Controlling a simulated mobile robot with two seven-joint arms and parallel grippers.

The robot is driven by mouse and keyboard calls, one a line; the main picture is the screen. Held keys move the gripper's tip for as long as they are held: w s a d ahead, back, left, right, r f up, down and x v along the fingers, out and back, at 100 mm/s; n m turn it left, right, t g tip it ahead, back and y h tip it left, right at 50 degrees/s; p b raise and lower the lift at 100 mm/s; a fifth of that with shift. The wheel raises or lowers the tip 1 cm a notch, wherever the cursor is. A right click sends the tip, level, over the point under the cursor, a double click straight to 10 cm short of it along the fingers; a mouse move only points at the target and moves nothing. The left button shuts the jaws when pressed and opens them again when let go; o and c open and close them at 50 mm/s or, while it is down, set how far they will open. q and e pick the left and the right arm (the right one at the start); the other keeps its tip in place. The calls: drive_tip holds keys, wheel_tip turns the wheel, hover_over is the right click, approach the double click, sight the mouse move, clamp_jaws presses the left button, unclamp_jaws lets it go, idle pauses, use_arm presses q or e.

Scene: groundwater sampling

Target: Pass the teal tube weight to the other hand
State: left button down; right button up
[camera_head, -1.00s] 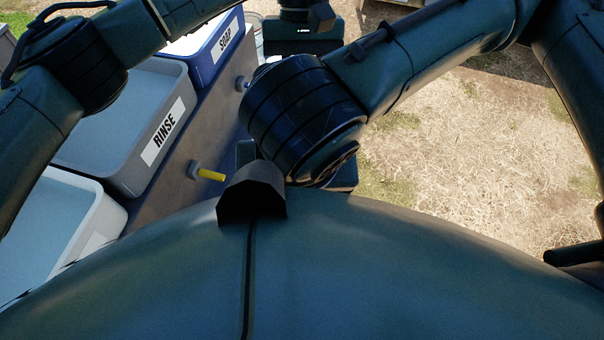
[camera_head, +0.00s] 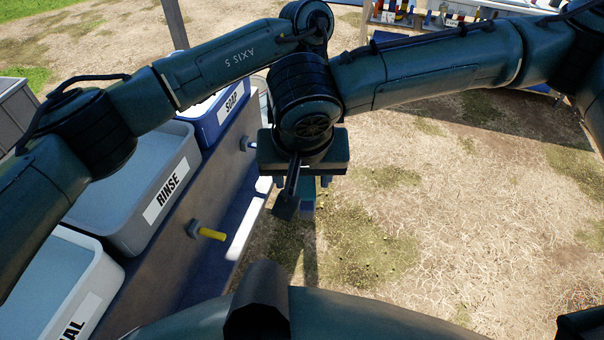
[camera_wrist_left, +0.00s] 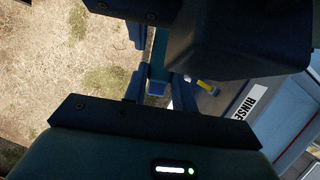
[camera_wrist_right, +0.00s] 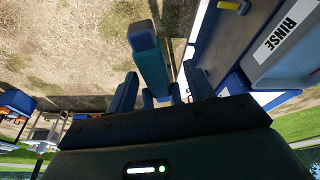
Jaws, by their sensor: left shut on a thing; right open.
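The teal tube weight (camera_wrist_right: 150,62) is a long teal bar. In the right wrist view it stands between the fingers of my open right gripper (camera_wrist_right: 160,80), nearer the left finger, and I cannot tell whether they touch. In the left wrist view the weight (camera_wrist_left: 158,66) is between the fingers of my left gripper (camera_wrist_left: 158,86), which is shut on it. In the head view my right gripper (camera_head: 312,182) points down in mid-air. There the right wrist hides most of the left gripper, and only a bit of the weight (camera_head: 308,198) shows.
A grey RINSE basin (camera_head: 118,222) and a blue SOAP basin (camera_head: 208,128) stand on a bench at the left. A yellow-tipped spigot (camera_head: 210,234) sticks out from the bench side. Open straw-covered ground (camera_head: 440,220) lies right. A stand with bottles (camera_head: 440,14) is at the back.

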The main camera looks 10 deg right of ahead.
drive_tip(key=shift+f, duration=0.2)
use_arm(q)
drive_tip(key=shift+d, duration=0.1)
use_arm(e)
drive_tip(key=shift+a, duration=0.15)
drive_tip(key=c, duration=1)
use_arm(q)
drive_tip(key=c, duration=1.1)
unclamp_jaws()
use_arm(e)
drive_tip(key=shift+c, duration=0.7)
use_arm(q)
drive_tip(key=shift+o, duration=0.2)
